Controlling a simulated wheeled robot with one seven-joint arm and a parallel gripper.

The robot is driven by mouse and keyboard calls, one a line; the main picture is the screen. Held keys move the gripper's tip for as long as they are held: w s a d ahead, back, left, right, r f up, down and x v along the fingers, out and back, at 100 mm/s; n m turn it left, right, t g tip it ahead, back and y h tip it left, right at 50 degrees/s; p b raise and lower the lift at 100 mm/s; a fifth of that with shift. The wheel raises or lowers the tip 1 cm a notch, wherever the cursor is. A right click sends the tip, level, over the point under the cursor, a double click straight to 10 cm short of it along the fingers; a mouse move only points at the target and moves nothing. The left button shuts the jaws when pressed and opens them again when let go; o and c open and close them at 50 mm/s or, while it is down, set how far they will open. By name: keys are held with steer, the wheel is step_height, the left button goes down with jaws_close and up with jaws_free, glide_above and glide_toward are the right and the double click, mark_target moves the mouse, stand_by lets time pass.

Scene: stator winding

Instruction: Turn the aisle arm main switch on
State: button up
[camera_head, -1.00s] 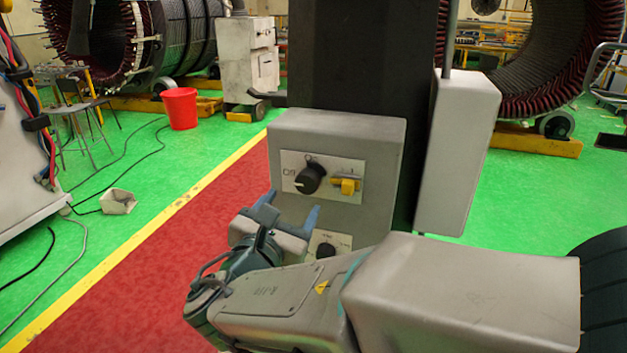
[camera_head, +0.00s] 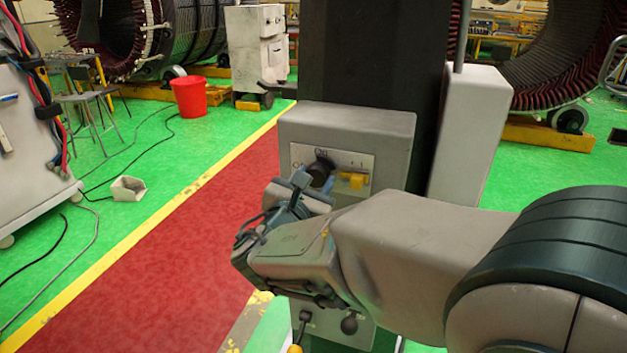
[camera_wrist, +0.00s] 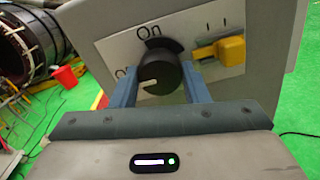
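The main switch is a black round knob (camera_head: 320,172) on a pale plate on the front of a grey box (camera_head: 345,122). In the wrist view the knob (camera_wrist: 158,80) has a pale pointer mark on its lower left side, with "On" printed above it and a partly hidden label to the left. My gripper (camera_head: 312,185) is at the plate. In the wrist view its two blue fingers (camera_wrist: 160,88) are apart, one on each side of the knob. I cannot tell whether they touch it.
A yellow switch (camera_head: 354,180) sits right of the knob, close to my right finger. A lower panel with a small dark knob (camera_head: 349,325) and a yellow-tipped lever (camera_head: 296,348) is below my arm. A red bucket (camera_head: 188,97) stands on the green floor.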

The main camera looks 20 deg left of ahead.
steer(key=shift+f+m+b, duration=0.2)
steer(key=shift+m+b, duration=0.1)
steer(key=shift+b, duration=0.35)
steer(key=shift+f+m+b, duration=0.15)
steer(key=shift+m+b, duration=0.35)
steer(key=shift+b, duration=0.65)
steer(key=m+b, duration=0.1)
steer(key=b, duration=0.2)
steer(key=shift+f, duration=0.1)
steer(key=m+b, duration=0.5)
steer(key=b, duration=0.4)
steer(key=shift+m+b, duration=0.3)
steer(key=shift+m, duration=0.1)
steer(key=m+b, duration=0.5)
steer(key=b, duration=0.3)
steer(key=m+b, duration=0.4)
steer(key=b, duration=0.1)
steer(key=shift+r+m, duration=0.3)
steer(key=shift+r, duration=0.05)
steer(key=o, duration=1)
steer(key=shift+r, duration=0.1)
steer(key=shift+c, duration=0.2)
